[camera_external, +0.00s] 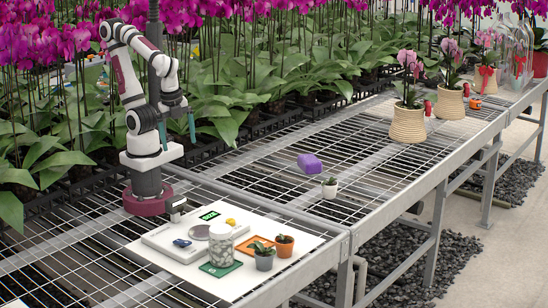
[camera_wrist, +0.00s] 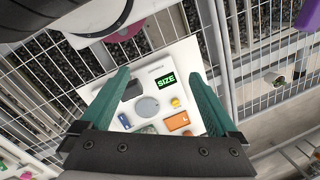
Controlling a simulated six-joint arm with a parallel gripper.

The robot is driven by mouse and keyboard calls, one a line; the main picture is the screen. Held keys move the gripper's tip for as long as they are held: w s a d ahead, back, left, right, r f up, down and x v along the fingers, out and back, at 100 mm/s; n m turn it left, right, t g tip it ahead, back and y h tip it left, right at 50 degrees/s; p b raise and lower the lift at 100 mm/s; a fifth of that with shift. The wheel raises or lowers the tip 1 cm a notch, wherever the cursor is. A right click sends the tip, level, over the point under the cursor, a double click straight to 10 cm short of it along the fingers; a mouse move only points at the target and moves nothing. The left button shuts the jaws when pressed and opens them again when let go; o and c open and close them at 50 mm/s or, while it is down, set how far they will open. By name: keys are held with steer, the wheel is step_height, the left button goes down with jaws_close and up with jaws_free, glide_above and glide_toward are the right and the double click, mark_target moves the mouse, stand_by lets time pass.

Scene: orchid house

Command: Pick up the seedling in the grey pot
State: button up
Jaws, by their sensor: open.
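The seedling in the grey pot (camera_external: 264,261) stands upright at the front of the white board in the external view, beside a seedling in a terracotta pot (camera_external: 284,248). I cannot make out the grey pot in the wrist view. My gripper (camera_external: 178,146) is open and empty, with teal fingers pointing down, high above the rack and up and to the left of the grey pot. In the wrist view my gripper (camera_wrist: 160,74) has its fingers spread wide over the board, framing the display unit.
The white board (camera_external: 205,272) carries a jar of pale pieces (camera_external: 221,247), a green mat (camera_external: 221,268), an orange tray (camera_external: 262,243) and a grey disc (camera_external: 199,232). A white-potted plant (camera_external: 329,190) and a purple object (camera_external: 310,163) stand farther right. Orchids line the back.

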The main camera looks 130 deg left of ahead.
steer(key=shift+o, duration=0.3)
steer(key=w+d+f+n+g+h, duration=0.2)
steer(key=w+d+n+h, duration=0.2)
steer(key=d+n+h, duration=0.15)
steer(key=n+t+h, duration=0.6)
steer(key=n+t, duration=0.6)
steer(key=n, duration=1.5)
glide_above(265, 260)
steer(key=s+a, duration=1.2)
step_height(265, 260, down, 12)
steer(key=x, duration=1.5)
steer(key=shift+w+d+f, duration=0.15)
steer(key=shift+d+f, duration=0.05)
steer(key=shift+f, duration=0.05)
steer(key=c, duration=1.5)
